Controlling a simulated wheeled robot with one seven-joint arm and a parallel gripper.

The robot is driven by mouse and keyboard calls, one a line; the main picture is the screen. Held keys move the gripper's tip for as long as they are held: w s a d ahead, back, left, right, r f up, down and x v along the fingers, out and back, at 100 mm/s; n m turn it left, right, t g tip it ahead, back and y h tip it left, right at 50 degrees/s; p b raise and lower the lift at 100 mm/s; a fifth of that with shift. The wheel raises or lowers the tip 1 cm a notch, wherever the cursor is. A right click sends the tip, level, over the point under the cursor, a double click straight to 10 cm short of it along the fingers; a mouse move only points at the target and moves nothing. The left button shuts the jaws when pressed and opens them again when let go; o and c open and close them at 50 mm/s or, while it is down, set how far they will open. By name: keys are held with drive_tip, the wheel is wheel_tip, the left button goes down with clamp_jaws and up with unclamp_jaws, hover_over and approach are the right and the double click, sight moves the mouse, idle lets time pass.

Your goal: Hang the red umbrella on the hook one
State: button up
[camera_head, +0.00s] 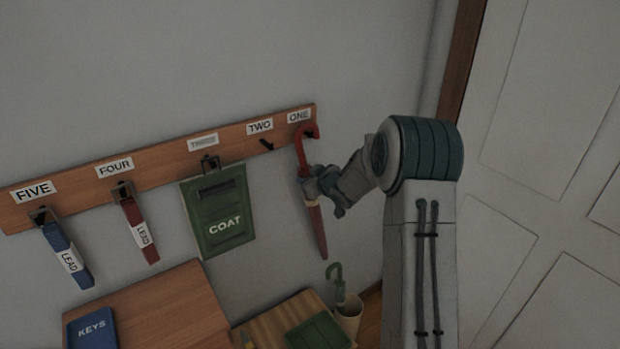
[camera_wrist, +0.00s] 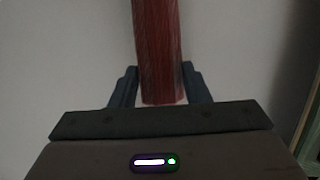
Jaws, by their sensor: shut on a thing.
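The red umbrella (camera_head: 316,222) hangs upright, tilted slightly, with its curved handle at the top, just under the ONE label (camera_head: 299,116) on the wooden hook rail (camera_head: 230,138). My gripper (camera_head: 318,182) is shut on the umbrella's shaft below the handle. In the wrist view the red umbrella (camera_wrist: 158,45) stands between the two fingers of my gripper (camera_wrist: 160,92). Hook one is hidden behind the umbrella's handle, so I cannot tell whether the handle is over it or only in front of it.
Hook two (camera_head: 266,144) is empty. A green COAT item (camera_head: 218,236), a red lead (camera_head: 135,218) and a blue lead (camera_head: 62,241) hang farther left. Below stand a wooden cabinet (camera_head: 165,290) with a blue KEYS item (camera_head: 92,327) and a pot (camera_head: 349,312) with a green umbrella (camera_head: 336,277).

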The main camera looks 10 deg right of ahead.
drive_tip(key=shift+r, duration=0.1)
drive_tip(key=o, duration=1)
drive_tip(key=shift+s, duration=0.1)
